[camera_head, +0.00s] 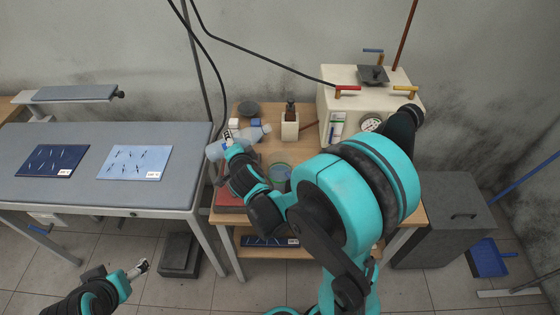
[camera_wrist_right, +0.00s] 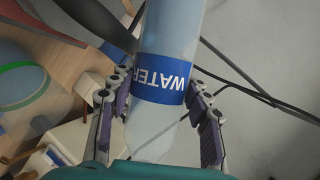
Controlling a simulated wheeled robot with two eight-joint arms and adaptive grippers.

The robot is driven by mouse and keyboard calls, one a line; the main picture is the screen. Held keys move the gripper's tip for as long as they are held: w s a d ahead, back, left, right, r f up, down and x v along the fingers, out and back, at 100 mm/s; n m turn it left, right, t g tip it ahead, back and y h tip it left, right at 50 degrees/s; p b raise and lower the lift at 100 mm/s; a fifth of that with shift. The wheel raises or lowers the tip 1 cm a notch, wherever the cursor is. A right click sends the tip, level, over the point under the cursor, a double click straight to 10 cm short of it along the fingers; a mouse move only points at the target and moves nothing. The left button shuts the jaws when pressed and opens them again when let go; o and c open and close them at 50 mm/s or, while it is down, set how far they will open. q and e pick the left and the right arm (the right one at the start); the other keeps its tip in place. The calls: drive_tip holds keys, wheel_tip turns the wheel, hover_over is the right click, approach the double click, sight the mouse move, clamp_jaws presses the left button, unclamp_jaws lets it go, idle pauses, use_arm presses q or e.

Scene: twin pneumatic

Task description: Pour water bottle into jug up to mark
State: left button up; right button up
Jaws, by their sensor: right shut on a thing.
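The water bottle (camera_head: 250,135) is pale and clear with a blue label. It lies tilted well over, nearly level, above the left back of the wooden bench. My right gripper (camera_head: 230,146) is shut on it. In the right wrist view the bottle (camera_wrist_right: 170,35) runs between the two fingers (camera_wrist_right: 158,100), its "WATER" label between them. The jug (camera_head: 280,172) is clear and stands on the bench right of the gripper. A green ring shows around it in the wrist view (camera_wrist_right: 22,66). Its water level is unclear. My left gripper (camera_head: 140,267) is empty, low over the floor; its opening is too small to judge.
A cream machine with a gauge (camera_head: 350,112) stands at the bench's back right. A grey padded table (camera_head: 60,195) with two blue cards is at left. Dark cables hang behind the bottle.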

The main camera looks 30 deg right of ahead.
drive_tip(key=shift+w+a+r+m+t+y, duration=0.15)
drive_tip(key=shift+a+m+t+y, duration=0.2)
drive_tip(key=shift+m, duration=0.25)
idle(2.1)
drive_tip(key=shift+s+d+f+m+t+y+b, duration=0.2)
drive_tip(key=shift+d+f+m+t+y+b, duration=0.25)
drive_tip(key=shift+b, duration=0.8)
idle(1.2)
drive_tip(key=shift+m+b, duration=0.4)
drive_tip(key=shift+m, duration=0.15)
idle(1.8)
